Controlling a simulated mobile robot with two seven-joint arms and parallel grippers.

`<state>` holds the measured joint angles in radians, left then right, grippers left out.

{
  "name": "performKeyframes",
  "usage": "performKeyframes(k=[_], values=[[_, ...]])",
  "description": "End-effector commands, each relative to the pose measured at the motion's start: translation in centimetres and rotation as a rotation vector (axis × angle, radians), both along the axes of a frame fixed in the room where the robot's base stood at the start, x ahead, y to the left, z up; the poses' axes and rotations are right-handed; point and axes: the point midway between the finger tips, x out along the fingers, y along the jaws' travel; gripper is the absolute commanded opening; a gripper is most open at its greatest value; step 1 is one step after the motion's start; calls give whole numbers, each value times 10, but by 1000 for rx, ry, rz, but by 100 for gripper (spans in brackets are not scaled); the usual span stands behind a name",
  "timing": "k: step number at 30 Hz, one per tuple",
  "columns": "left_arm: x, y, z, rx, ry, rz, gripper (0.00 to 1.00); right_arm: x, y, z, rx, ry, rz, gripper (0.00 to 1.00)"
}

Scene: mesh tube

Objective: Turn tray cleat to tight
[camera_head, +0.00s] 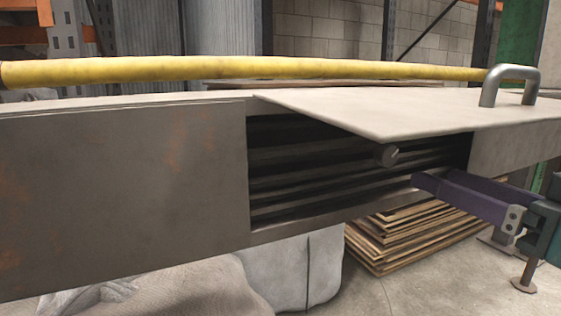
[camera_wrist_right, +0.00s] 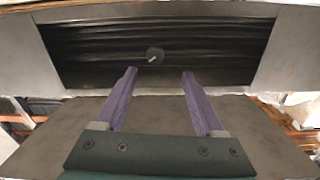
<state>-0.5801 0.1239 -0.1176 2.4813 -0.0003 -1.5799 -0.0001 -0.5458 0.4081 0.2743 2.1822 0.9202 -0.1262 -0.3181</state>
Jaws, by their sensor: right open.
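The cleat is a small round dark knob (camera_head: 386,155) with a light mark on its face. It sits in front of the dark cables in the tray's side opening, just under the lid's front edge. In the right wrist view the knob (camera_wrist_right: 154,56) lies just beyond the fingertips, between their lines, its light mark slanted. My right gripper (camera_head: 420,181) has purple fingers and comes in from the right, below and right of the knob. In the wrist view its fingers (camera_wrist_right: 159,73) are spread with nothing between them. My left gripper is not in view.
The grey metal tray (camera_head: 120,190) has solid side walls around the opening. A pale lid plate (camera_head: 430,108) with a metal handle (camera_head: 511,75) overhangs it. A yellow tube (camera_head: 250,68) runs behind. Below are stacked boards (camera_head: 400,240) and a grey sack (camera_head: 180,285).

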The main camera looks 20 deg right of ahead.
Motion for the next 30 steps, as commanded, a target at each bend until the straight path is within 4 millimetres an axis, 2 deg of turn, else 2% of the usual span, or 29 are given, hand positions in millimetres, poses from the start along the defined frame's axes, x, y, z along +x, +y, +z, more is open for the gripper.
performKeyframes(k=[5, 12, 18, 24, 30], values=[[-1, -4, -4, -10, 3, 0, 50, 18, 1, 1, 2, -6, -2, 71], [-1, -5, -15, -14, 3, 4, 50, 58, 5, -1, 3, -5, -2, 71], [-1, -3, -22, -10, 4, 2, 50, 84, 7, -1, 2, -2, -1, 71], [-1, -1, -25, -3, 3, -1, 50, 95, 8, -1, 2, 2, 0, 71], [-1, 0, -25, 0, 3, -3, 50, 96, 8, 0, 1, 3, 1, 71]])
